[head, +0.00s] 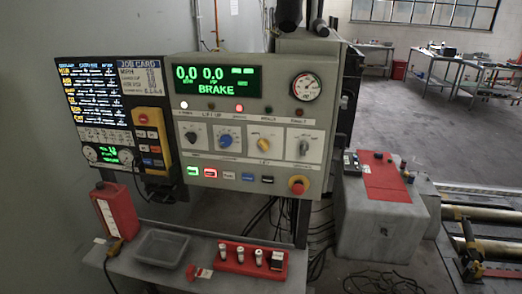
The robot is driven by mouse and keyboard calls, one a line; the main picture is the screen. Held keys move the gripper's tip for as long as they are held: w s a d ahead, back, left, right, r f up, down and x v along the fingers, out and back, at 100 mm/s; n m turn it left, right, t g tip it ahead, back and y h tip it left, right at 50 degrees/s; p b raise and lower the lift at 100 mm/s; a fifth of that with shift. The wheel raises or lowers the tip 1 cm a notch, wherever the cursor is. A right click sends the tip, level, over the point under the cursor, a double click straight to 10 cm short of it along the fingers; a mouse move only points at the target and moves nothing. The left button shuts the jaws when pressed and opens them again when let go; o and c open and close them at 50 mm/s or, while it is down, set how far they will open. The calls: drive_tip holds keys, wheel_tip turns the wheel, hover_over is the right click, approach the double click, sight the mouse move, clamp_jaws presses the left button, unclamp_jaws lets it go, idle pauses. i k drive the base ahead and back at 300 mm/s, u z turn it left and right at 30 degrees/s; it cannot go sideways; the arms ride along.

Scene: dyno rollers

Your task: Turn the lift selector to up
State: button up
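The grey control panel (277,107) stands in the middle of the head view, with a row of rotary knobs on white plates. The green display (215,80) shows 0,0 twice and "BRAKE". My gripper is not in view.
A red mushroom button (298,185) and several push buttons line the panel's bottom. Below, a grey shelf (185,270) holds a grey bin (160,248), a red container (115,210) and a red rack (249,260). A grey cabinet (378,225) and rollers (490,215) stand right.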

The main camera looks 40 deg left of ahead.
sight(264, 142)
drive_tip(key=k, duration=1.15)
drive_tip(key=u, duration=1.9)
drive_tip(key=i, duration=1)
drive_tip(key=u, duration=0.1)
